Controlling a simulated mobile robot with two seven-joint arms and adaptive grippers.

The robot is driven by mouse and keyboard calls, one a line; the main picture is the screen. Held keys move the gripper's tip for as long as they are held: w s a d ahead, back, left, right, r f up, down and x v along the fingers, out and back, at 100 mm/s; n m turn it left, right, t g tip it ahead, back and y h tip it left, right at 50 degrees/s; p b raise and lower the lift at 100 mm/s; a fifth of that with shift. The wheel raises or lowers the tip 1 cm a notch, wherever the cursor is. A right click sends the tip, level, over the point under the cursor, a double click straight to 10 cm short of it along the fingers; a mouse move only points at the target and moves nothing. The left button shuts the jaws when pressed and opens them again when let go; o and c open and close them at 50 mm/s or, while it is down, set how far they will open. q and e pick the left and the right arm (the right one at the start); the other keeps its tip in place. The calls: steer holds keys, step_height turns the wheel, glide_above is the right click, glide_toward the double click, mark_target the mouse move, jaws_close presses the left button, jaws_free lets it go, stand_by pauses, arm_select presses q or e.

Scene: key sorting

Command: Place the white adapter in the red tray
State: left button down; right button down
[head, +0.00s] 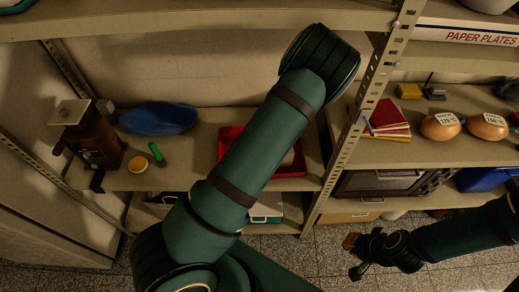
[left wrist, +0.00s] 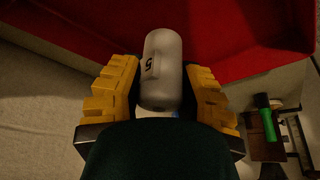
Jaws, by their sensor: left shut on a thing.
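The white adapter (left wrist: 162,60), a pale rounded cylinder with a dark mark, is between the yellow-padded fingers of my left gripper (left wrist: 164,84) in the left wrist view. The gripper is shut on it. The red tray (left wrist: 90,28) fills the area beyond it; whether the adapter touches the tray I cannot tell. In the head view the red tray (head: 228,143) lies on the middle shelf, partly covered by my left arm, which also hides the left gripper and adapter. My right gripper (head: 352,256) is low at the right, its fingers apart and empty.
A brown wooden grinder (head: 92,142), a blue object (head: 158,119), a green object (head: 157,154) and an orange-rimmed round item (head: 138,166) stand left of the tray. A perforated shelf post (head: 352,125) rises to its right. Red books (head: 388,116) lie beyond the post.

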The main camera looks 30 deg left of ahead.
arm_select(q)
step_height(320, 180, down, 6)
steer(key=shift+r+b, duration=0.1)
steer(key=shift+b, duration=0.45)
steer(key=c, duration=0.7)
jaws_free()
